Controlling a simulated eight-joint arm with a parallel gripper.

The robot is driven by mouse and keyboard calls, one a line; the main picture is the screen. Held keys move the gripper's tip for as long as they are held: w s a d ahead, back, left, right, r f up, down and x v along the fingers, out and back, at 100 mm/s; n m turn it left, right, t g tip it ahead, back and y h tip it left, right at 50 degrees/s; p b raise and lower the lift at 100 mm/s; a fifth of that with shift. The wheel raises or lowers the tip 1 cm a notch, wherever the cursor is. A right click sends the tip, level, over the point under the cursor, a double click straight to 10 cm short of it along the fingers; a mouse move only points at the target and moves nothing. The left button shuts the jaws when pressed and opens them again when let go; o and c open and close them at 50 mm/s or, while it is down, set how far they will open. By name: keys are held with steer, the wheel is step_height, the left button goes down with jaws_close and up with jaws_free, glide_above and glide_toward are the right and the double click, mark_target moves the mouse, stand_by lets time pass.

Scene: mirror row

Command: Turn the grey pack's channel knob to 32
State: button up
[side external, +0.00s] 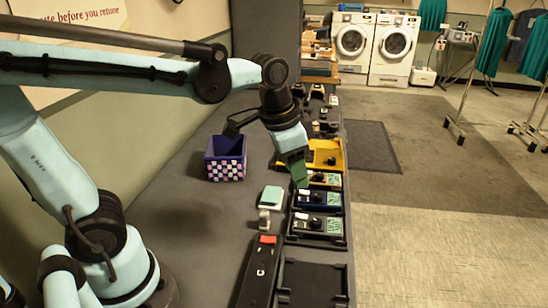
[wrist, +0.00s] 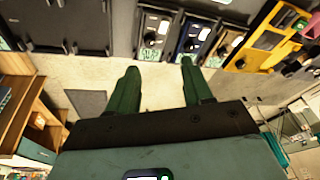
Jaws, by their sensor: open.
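The grey pack (side external: 303,226) lies in a dark tray, nearest the camera of three similar packs in a row. It has a black channel knob (side external: 315,223) and a small green display (side external: 334,226), too small to read. In the wrist view the grey pack (wrist: 153,14) is at the top centre, with its knob (wrist: 149,39) above its display. My gripper (side external: 299,183) hangs over the row, beside the blue and tan packs and apart from the grey knob. In the wrist view its two green fingers (wrist: 158,75) are spread with nothing between them.
A blue pack (side external: 304,198), a tan pack (side external: 318,178) and a yellow tray (side external: 325,150) stand farther along the row. A checkered purple bin (side external: 226,168) stands left. A long black device (side external: 259,275) and an empty black tray (side external: 314,284) lie nearer the camera.

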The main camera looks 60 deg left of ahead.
mark_target(317, 221)
steer(key=w+d+m+g, duration=0.3)
steer(key=w+m, duration=0.1)
steer(key=w, duration=0.1)
steer(key=f, duration=1.2)
steer(key=shift+s+f, duration=0.2)
steer(key=shift+f, duration=0.15)
jaws_close()
